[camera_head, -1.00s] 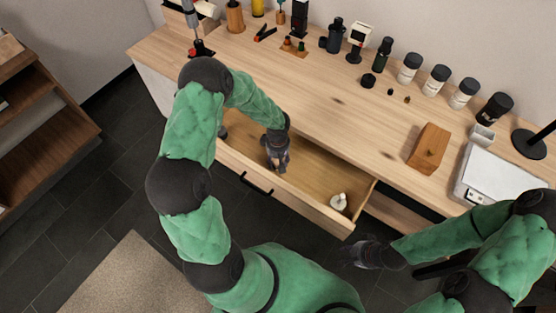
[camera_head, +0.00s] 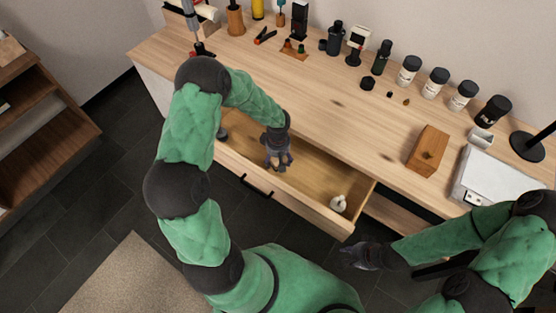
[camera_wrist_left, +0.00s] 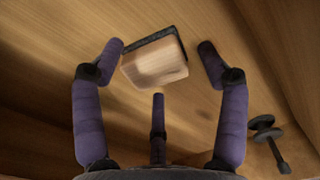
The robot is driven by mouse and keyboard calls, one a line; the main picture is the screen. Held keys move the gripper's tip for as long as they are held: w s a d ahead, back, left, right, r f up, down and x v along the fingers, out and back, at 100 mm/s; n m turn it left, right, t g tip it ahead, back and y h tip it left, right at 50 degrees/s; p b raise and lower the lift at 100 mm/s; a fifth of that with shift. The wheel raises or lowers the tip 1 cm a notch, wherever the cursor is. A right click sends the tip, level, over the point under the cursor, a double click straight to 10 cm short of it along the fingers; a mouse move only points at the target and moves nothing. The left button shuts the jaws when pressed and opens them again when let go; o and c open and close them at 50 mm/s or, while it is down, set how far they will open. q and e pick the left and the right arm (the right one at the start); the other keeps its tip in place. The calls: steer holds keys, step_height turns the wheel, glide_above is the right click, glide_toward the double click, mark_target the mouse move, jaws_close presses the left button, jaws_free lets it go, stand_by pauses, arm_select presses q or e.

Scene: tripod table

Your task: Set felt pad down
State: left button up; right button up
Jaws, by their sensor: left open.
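My left gripper (camera_head: 278,163) is inside the open drawer, pointing down, with its fingers spread. In the left wrist view its purple fingers (camera_wrist_left: 159,52) stand open around the felt pad, a pale wooden block (camera_wrist_left: 156,68) with a dark layer along one edge. The pad appears to lie tilted in the view on the drawer's wooden floor, with gaps to the side fingers.
The drawer (camera_head: 318,218) also holds a small white object (camera_head: 338,203) at its right end. A dark spool-shaped thing (camera_wrist_left: 264,130) lies near the gripper. Bottles and jars (camera_head: 436,82) line the worktop's back. A wooden block (camera_head: 428,150) and a white scale (camera_head: 490,180) stand right.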

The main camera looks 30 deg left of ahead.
mark_target(278, 161)
arm_select(q)
step_height(278, 161, up, 10)
steer(key=p, duration=0.3)
